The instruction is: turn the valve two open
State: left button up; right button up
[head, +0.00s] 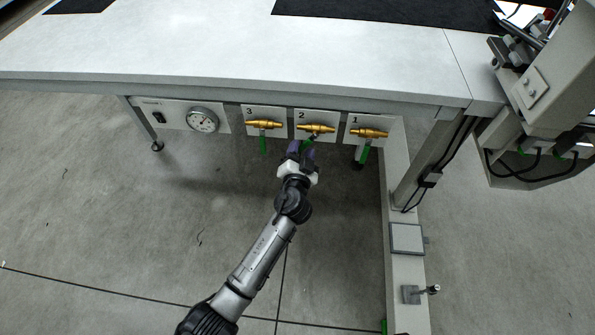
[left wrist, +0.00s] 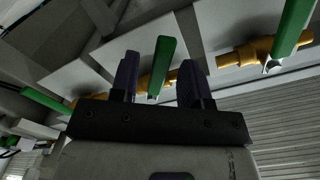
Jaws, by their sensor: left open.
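Valve two (head: 316,128) is the middle one of three brass valves under the table edge, on a white plate marked 2. Its green handle (head: 309,140) is partly hidden by my left gripper (head: 301,148), which reaches up to it from below. In the left wrist view, my left gripper (left wrist: 160,80) is open, its two dark fingers on either side of a green handle (left wrist: 163,62). A gap shows between the handle and the fingers; I cannot tell if the fingers reach past its end. My right gripper is not in view.
Valve three (head: 264,124) is on the left and valve one (head: 369,133) on the right, each with a green handle close by. A round gauge (head: 202,120) is further left. The white table (head: 230,50) overhangs above.

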pick_arm(q)
jog(key=s+p, duration=0.3)
jog(key=s, duration=0.9)
jog(key=shift+s+a, duration=0.15)
jog(key=shift+s, duration=0.05)
